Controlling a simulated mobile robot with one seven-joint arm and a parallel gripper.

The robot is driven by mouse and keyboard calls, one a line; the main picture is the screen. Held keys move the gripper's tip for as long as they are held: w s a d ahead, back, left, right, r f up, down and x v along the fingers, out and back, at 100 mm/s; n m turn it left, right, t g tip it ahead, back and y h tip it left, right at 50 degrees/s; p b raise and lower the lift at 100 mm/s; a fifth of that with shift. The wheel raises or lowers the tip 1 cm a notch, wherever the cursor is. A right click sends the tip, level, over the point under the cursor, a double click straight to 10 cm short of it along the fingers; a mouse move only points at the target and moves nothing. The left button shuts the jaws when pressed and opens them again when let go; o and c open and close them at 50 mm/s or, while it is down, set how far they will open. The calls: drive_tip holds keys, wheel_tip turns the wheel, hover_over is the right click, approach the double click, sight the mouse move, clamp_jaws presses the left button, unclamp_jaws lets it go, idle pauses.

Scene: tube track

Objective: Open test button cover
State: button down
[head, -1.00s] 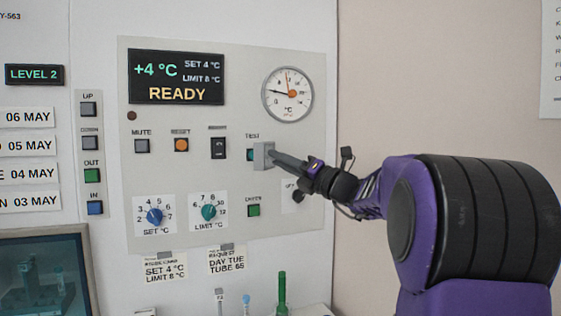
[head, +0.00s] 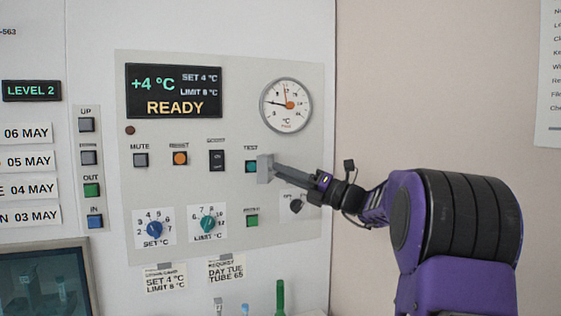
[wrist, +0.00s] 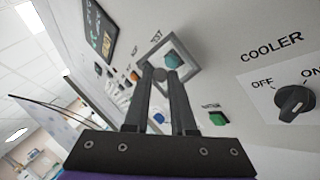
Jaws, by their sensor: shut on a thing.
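The teal test button (head: 251,167) sits under the TEST label on the panel. In the wrist view it shows (wrist: 173,60) inside a pale square frame. The grey cover (head: 264,169) is just right of the button in the head view and leaves most of it exposed. It appears swung out from the panel, but its exact angle is hard to tell. My gripper (head: 277,171) reaches in from the right and is shut at the cover. In the wrist view my gripper (wrist: 167,75) has its fingertips close around a small grey round part (wrist: 160,74); the contact is partly hidden.
The cooler switch (wrist: 295,102) is right of the gripper in the wrist view. A green button (head: 252,220) sits below. An orange button (head: 180,158) and a black rocker switch (head: 217,160) are to the left.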

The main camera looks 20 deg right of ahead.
drive_tip(key=shift+w+d+n+g+y, duration=0.1)
drive_tip(key=shift+d+n+g+y, duration=0.25)
drive_tip(key=shift+n+g+y, duration=0.15)
drive_tip(key=c, duration=0.7)
unclamp_jaws()
drive_tip(key=shift+c, duration=0.2)
drive_tip(key=shift+r, duration=0.1)
wheel_tip(320, 180, up, 10)
